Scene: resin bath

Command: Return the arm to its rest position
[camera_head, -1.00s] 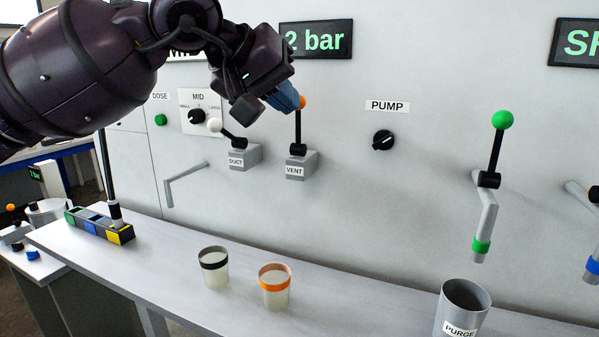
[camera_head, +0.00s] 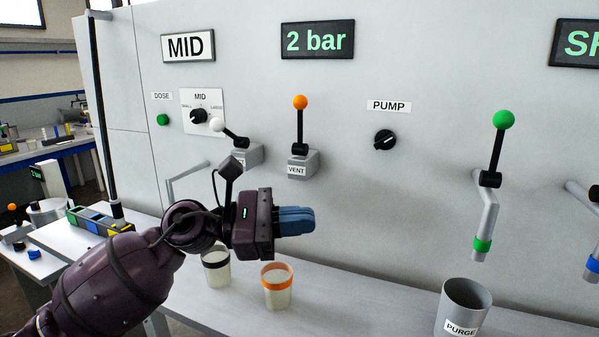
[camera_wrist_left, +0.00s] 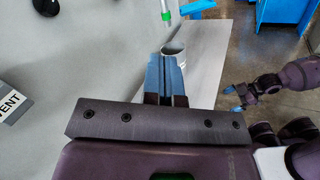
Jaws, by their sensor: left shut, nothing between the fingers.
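My left gripper (camera_head: 312,221) is shut and empty. Its blue fingers point right in the head view, in free air in front of the panel, below the VENT lever (camera_head: 299,130) and clear of it. In the left wrist view the closed fingers (camera_wrist_left: 167,72) reach out toward a grey cup. The VENT lever stands upright with an orange knob. My right gripper (camera_wrist_left: 237,98) shows small at the right of the left wrist view, over the floor, its blue fingers apart and empty; it is not in the head view.
A black-rimmed cup (camera_head: 216,273) and an orange-rimmed cup (camera_head: 277,292) stand on the bench (camera_head: 350,315) below my left gripper. The grey PURGE cup (camera_head: 463,305) is farther right. The DUCT lever (camera_head: 232,136) leans left behind my wrist.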

